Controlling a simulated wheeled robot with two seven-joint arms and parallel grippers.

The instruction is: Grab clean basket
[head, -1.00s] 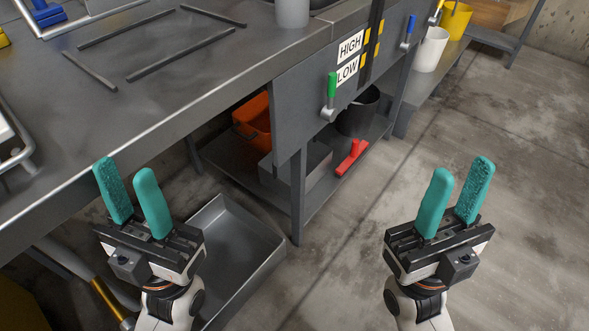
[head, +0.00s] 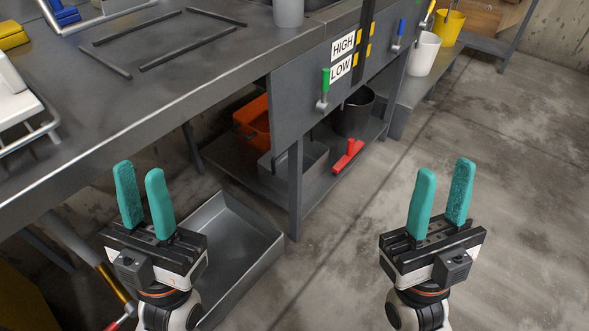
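No container in view is clearly marked as the clean basket. An orange basket-like bin (head: 255,119) with a dark handle stands on the lower shelf under the bench, partly hidden by the bench front. A wire-railed holder (head: 48,130) with white contents is cut off at the left edge, on the bench top. My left gripper (head: 138,172) is open and empty, in front of the bench and above a grey floor tray. My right gripper (head: 446,170) is open and empty over bare floor. Both have teal fingers pointing up in the picture.
The grey tray (head: 270,245) lies on the floor by the bench leg. A dark bucket (head: 354,112), grey box (head: 310,160) and red tool (head: 348,156) are on the lower shelf. White (head: 423,55) and yellow (head: 449,28) buckets stand further back. The right floor is clear.

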